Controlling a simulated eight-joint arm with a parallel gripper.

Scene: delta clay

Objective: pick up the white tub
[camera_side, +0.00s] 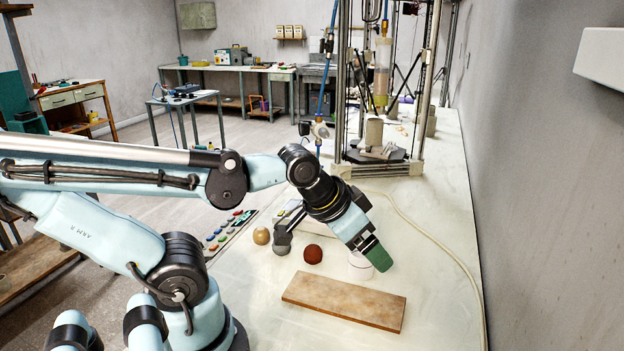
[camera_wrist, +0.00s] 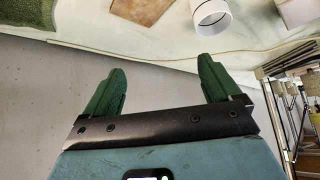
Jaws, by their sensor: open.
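The white tub (camera_side: 361,266) stands on the pale table (camera_side: 436,272) in the side view, partly hidden behind the tip of my gripper (camera_side: 379,258). The tub also shows at the top of the wrist view (camera_wrist: 212,18), cut by the frame edge, with its round open rim visible. My gripper also shows in the wrist view (camera_wrist: 160,90), with its two green fingers spread wide and nothing between them. In the wrist view the tub lies beyond the right finger, apart from it. In the side view I cannot tell whether the fingertips touch the tub.
A brown board (camera_side: 344,301) lies in front of the tub. A dark red ball (camera_side: 313,254) and a tan ball (camera_side: 261,236) sit to its left. A metal-framed machine (camera_side: 377,168) stands behind. A cable (camera_side: 447,247) runs along the table's right side, near the wall.

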